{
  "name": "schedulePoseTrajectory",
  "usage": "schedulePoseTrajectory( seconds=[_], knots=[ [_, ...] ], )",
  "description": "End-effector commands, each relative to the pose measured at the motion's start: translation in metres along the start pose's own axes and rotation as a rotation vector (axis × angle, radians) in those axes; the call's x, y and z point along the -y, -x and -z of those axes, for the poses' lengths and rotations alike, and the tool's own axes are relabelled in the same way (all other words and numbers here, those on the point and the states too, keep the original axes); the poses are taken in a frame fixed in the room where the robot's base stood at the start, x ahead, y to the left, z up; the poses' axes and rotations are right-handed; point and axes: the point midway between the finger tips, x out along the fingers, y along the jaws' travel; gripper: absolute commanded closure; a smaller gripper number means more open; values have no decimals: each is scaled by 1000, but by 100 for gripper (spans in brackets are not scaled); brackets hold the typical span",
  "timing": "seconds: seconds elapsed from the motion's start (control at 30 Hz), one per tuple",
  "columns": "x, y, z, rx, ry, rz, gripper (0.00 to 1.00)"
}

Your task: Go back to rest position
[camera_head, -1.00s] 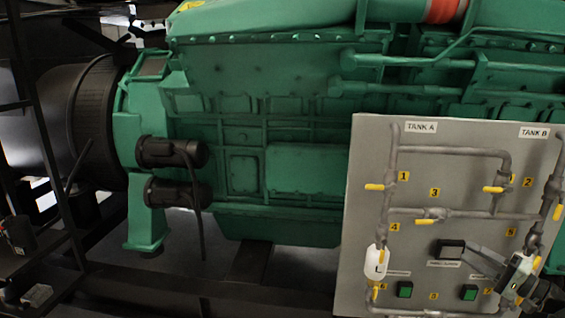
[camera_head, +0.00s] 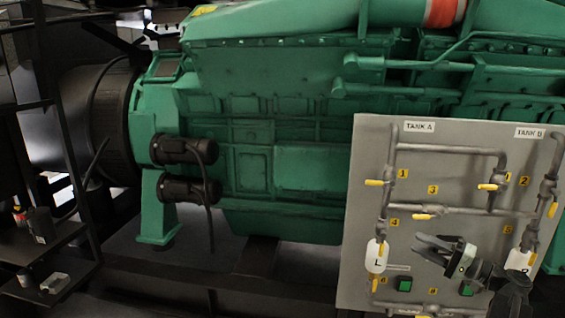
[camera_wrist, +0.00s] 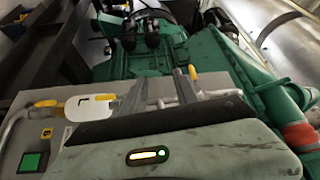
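My gripper (camera_head: 425,246) is in front of the lower right part of the grey valve panel (camera_head: 362,150), its dark fingers pointing left. In the wrist view, the two fingers (camera_wrist: 160,85) stand apart with nothing between them. The panel carries grey pipes, yellow valve handles, numbered yellow labels and the signs TANK A (camera_head: 418,127) and TANK B (camera_head: 528,132). A white tag marked L (camera_head: 376,256) hangs on the left pipe. A second white tag (camera_head: 519,261) at the right is partly hidden by my arm. A green button (camera_head: 404,285) is at the lower left of the panel.
A large green genset (camera_head: 300,150) stands behind the panel. A dark shelf rack (camera_head: 60,236) with small items is at the far left. Dark floor lies between the rack and the panel. In the wrist view, an orange-banded green pipe (camera_wrist: 298,135) is at the right.

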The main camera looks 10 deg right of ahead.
Motion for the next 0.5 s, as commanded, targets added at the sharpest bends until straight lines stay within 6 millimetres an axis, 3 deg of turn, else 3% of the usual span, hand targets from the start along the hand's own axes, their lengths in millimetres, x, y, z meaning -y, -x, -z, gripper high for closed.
schedulePoseTrajectory(
  seconds=[0.17, 0.27, 0.4, 0.5],
  knots=[
    [-10, -96, -48, 165, -17, -27, 64],
    [-25, -163, -98, 300, -22, -87, 64],
    [-56, -243, -188, 507, -9, -233, 64],
    [-82, -282, -260, 656, 28, -371, 64]
  ],
)
